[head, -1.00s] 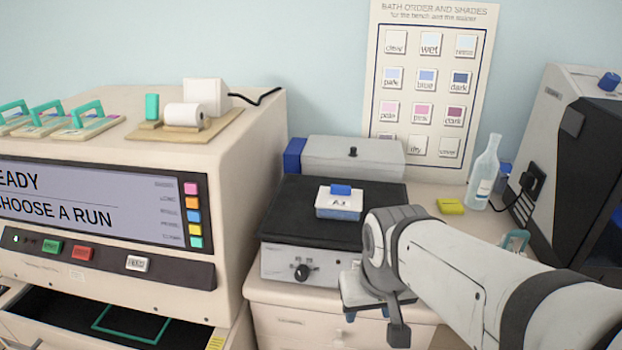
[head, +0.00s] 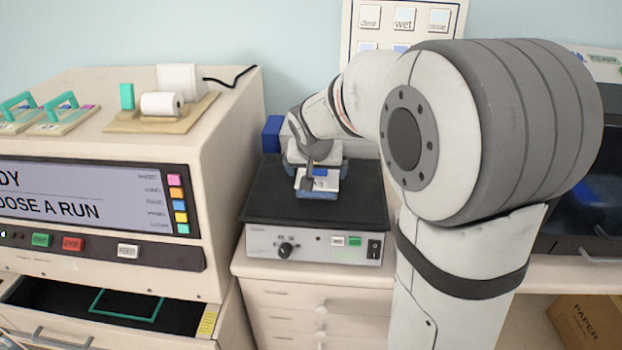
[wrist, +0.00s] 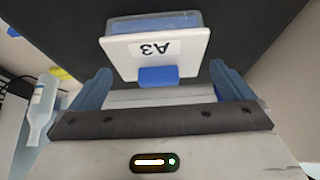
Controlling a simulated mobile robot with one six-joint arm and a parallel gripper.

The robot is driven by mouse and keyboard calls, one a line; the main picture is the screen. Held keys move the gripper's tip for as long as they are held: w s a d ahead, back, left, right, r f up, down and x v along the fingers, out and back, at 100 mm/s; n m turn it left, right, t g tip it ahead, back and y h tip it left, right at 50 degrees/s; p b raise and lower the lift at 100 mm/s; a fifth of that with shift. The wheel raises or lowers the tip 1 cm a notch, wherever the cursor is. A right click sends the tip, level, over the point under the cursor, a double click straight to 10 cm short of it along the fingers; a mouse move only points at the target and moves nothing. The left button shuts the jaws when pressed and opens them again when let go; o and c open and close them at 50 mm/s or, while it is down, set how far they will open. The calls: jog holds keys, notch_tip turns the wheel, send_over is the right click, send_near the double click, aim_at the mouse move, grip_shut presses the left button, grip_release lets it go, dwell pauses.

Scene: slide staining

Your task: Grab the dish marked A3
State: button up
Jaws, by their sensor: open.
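The dish marked A3 (wrist: 152,48) has a white lid with a blue knob and a clear blue-tinted body. In the wrist view it sits just beyond my gripper (wrist: 163,85), with the knob between the fingers' lines. The fingers are spread apart and hold nothing. In the head view the dish (head: 317,193) rests on the black top of the hot plate (head: 270,195). My gripper (head: 311,168) is over its back part there, and hides some of the lid. I cannot tell from the frames whether a finger touches it.
The beige machine (head: 110,180) stands to the left, with an open drawer (head: 90,305) below its panel. In the wrist view a clear bottle (wrist: 42,110) stands at the left. A cardboard box (head: 588,322) is at the lower right.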

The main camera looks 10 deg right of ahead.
aim_at(317, 177)
jog(key=x, duration=0.4)
jog(key=shift+s+f+p, duration=0.1)
jog(key=shift+p, duration=0.25)
jog(key=shift+c, duration=0.2)
jog(key=c, duration=0.8)
